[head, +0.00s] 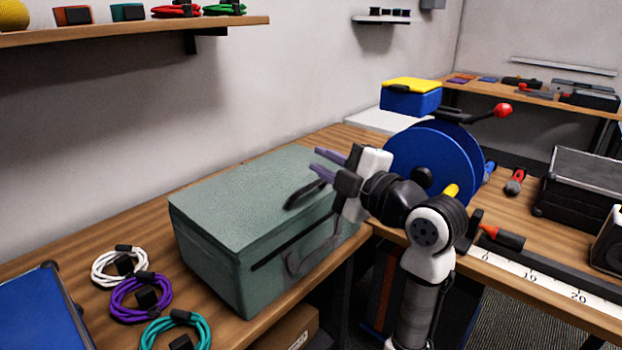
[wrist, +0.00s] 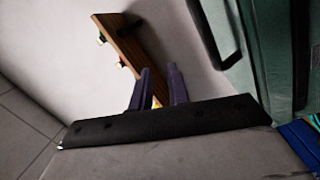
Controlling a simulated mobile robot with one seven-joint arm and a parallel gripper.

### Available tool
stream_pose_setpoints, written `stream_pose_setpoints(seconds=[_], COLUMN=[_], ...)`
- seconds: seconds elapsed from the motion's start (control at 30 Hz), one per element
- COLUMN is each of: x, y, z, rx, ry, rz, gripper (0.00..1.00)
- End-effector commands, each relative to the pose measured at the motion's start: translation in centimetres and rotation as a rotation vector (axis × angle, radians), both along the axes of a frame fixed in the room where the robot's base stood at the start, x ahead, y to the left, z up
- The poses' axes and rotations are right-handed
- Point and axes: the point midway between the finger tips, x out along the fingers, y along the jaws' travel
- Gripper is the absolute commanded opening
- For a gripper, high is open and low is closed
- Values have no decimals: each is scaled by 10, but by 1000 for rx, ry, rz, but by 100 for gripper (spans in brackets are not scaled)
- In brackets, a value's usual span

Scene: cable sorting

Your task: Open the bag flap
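The grey-green bag (head: 225,235) stands on the wooden bench, boxy and upright. Its flap (head: 250,175) lies flat over the top and looks closed. The wrist view shows the fingers (wrist: 160,70) empty and part of the bag (wrist: 285,50) at upper right.
White (head: 105,272), purple (head: 128,302) and teal (head: 160,330) cable coils lie left of the bag, beside a blue-lined tray (head: 40,315). A blue reel (head: 425,150) stands behind my arm. A wooden shelf (head: 130,30) hangs above on the wall.

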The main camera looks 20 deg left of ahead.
Motion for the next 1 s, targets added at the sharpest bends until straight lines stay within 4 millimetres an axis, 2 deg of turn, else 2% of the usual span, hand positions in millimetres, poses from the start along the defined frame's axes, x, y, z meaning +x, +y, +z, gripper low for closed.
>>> stream_pose_setpoints(seconds=[0.03,0.1,0.2,0.3,0.37,0.47,0.57,1.0], x=[2,-2,-10,-16,-18,-16,-12,18], y=[-26,-53,-82,-98,-101,-95,-81,1], z=[-7,-18,-29,-35,-37,-39,-42,-59], rx=[-81,-181,-285,-342,-358,-364,-365,-363], ry=[-29,-77,-136,-175,-187,-192,-189,-188], rz=[11,49,99,134,144,152,154,153], gripper=[17,17,17,17,17,17,17,17])
